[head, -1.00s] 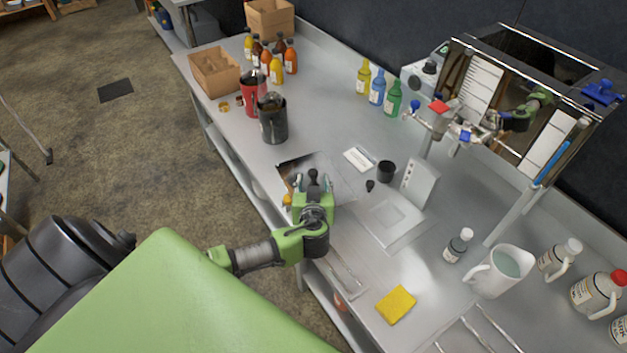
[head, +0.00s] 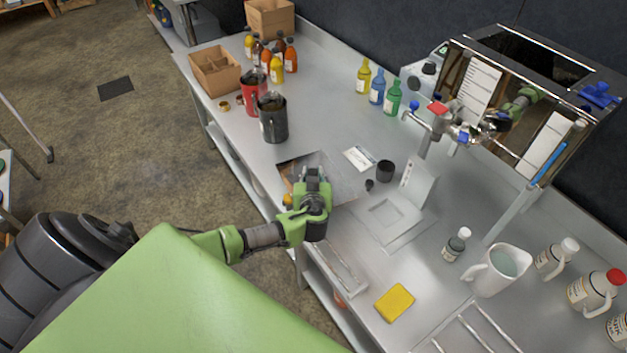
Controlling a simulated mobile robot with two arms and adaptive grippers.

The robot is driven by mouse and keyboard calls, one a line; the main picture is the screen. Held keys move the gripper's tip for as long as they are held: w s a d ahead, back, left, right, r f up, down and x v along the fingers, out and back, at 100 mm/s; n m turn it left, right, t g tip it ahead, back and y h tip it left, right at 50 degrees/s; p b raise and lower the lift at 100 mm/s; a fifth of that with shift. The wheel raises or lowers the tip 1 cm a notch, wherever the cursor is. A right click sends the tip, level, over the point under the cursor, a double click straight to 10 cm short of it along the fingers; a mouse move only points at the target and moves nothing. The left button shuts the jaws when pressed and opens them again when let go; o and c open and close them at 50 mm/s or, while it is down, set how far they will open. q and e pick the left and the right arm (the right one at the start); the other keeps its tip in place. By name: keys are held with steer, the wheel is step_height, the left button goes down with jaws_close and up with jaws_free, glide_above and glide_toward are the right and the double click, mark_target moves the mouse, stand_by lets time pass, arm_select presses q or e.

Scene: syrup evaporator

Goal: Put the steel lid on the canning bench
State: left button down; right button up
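A flat, shiny square steel sheet (head: 338,183), which looks like the steel lid, lies at the front edge of the long steel bench (head: 325,120). One part of it looks dark, perhaps from reflection. My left gripper (head: 314,173) is over the sheet's front part and hides some of it. Its fingers point away from me. I cannot tell whether they grip the sheet or whether the sheet is lifted. My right gripper is not in view. No label shows which surface is the canning bench.
A dark jug (head: 272,122) and a red jug (head: 252,95) stand beyond the sheet. A black cup (head: 385,171) and a pale square plate (head: 388,216) are to its right. A yellow sponge (head: 394,302) lies nearer. The polished evaporator (head: 505,95) stands at the right.

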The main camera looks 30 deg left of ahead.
arm_select(q)
steer(key=shift+r, duration=0.2)
steer(key=shift+r+b, duration=0.3)
steer(key=shift+r, duration=0.35)
steer(key=s+d+r+b, duration=0.2)
steer(key=s+d+r, duration=0.1)
steer(key=s+r, duration=0.8)
steer(key=s, duration=0.2)
steer(key=shift+s+r, duration=0.15)
steer(key=shift+s, duration=0.15)
